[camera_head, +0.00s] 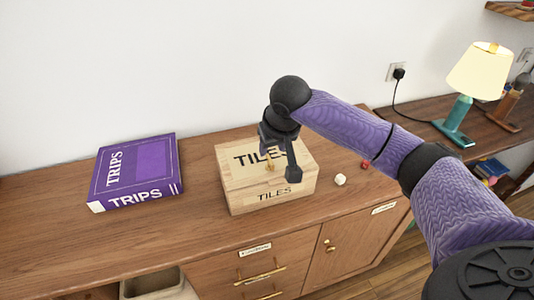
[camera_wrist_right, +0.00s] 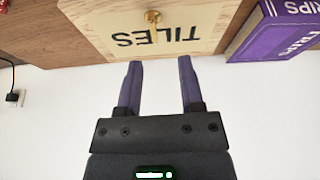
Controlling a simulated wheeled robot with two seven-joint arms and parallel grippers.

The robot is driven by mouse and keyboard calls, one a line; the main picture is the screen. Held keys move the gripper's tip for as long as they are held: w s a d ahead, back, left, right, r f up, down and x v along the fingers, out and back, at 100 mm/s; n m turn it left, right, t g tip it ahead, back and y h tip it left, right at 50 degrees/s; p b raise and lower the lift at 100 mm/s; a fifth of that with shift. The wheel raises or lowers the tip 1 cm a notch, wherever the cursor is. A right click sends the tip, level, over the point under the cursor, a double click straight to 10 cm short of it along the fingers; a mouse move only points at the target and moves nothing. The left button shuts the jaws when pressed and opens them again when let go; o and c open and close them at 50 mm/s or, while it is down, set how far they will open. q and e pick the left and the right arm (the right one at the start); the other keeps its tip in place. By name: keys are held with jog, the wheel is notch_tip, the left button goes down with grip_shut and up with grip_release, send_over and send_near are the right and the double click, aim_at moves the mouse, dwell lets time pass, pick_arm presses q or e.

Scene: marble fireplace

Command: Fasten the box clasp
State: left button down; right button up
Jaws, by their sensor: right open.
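A pale wooden box (camera_head: 239,178) marked TILES sits on the wooden cabinet top with its lid down. It also shows upside down in the wrist view (camera_wrist_right: 100,22). A brass clasp (camera_wrist_right: 153,17) is at the lid's front edge; its strip lies over the lid towards the lettering. In the head view the clasp (camera_head: 270,165) is partly hidden by my right gripper. My right gripper (camera_head: 281,160) is over the lid, open and empty. In the wrist view its two fingers (camera_wrist_right: 158,62) are apart, with nothing between them. My left gripper is not in view.
A purple TRIPS box (camera_head: 136,173) lies to the left on the cabinet top (camera_head: 50,240). A lit lamp (camera_head: 475,80) stands farther right. The front left is clear.

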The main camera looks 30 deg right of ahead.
aim_at(270, 159)
jog(key=shift+m, duration=0.3)
jog(key=b+x, duration=0.1)
jog(key=x, duration=0.1)
jog(key=b+x, duration=0.1)
jog(key=x, duration=0.2)
jog(key=d+b+x, duration=0.1)
jog(key=x, duration=0.1)
jog(key=shift+w+f+b, duration=0.15)
jog(key=shift+w+b, duration=0.2)
jog(key=shift+w+d+f, duration=0.1)
jog(key=shift+w+f, duration=0.15)
jog(key=shift+f, duration=0.15)
grip_shut()
